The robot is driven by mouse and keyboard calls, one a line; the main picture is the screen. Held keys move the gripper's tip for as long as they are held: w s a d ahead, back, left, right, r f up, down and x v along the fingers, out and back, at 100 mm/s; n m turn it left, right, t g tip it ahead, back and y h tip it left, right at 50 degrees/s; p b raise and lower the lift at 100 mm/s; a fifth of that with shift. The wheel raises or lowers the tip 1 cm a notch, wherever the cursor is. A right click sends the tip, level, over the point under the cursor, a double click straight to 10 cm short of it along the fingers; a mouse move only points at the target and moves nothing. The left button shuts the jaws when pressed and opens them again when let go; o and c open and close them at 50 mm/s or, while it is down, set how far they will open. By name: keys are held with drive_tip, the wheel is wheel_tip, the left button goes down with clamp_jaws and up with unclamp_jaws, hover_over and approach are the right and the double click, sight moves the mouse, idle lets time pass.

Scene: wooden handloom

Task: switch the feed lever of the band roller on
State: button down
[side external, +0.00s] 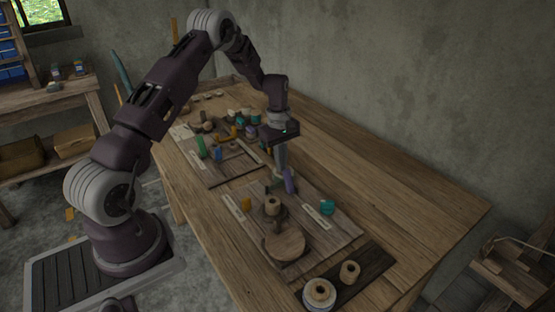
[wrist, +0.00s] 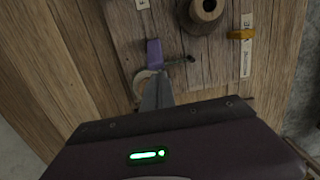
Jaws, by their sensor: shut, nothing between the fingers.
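My gripper (side external: 281,172) is shut and empty, pointing down over the far edge of the near wooden board. In the wrist view its fingertips (wrist: 158,76) are just below a purple upright piece (wrist: 154,53); I cannot tell whether they touch. The purple piece (side external: 289,181) also shows beside the fingers in the side view. A thin dark rod with a green part (wrist: 178,60) lies right of it. A pale round part (wrist: 143,82) is partly hidden by the fingers. An orange tab (wrist: 240,34) sits across a pale label strip (wrist: 246,58). I cannot tell which piece is the feed lever.
A wooden spool (side external: 272,204) stands on the near board, with a round wooden disc (side external: 284,246) in front. A teal piece (side external: 327,207) is at right. Two spools stand on a dark board (side external: 372,268). Another board (side external: 222,177) holds coloured pieces. The table's right side is clear.

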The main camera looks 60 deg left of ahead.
sight(287, 170)
drive_tip(key=shift+d+r, duration=0.1)
idle(0.3)
drive_tip(key=shift+d+r+y, duration=0.1)
drive_tip(key=shift+d+y, duration=0.1)
drive_tip(key=shift+y, duration=0.2)
drive_tip(key=shift+d+r+y, duration=0.2)
drive_tip(key=shift+d+y, duration=0.3)
drive_tip(key=shift+y, duration=0.1)
drive_tip(key=shift+d+r+y, duration=0.3)
drive_tip(key=shift+d+y, duration=0.65)
drive_tip(key=shift+y, duration=0.15)
drive_tip(key=d+y, duration=0.3)
drive_tip(key=y, duration=0.1)
drive_tip(key=shift+d, duration=0.15)
drive_tip(key=shift+r, duration=0.15)
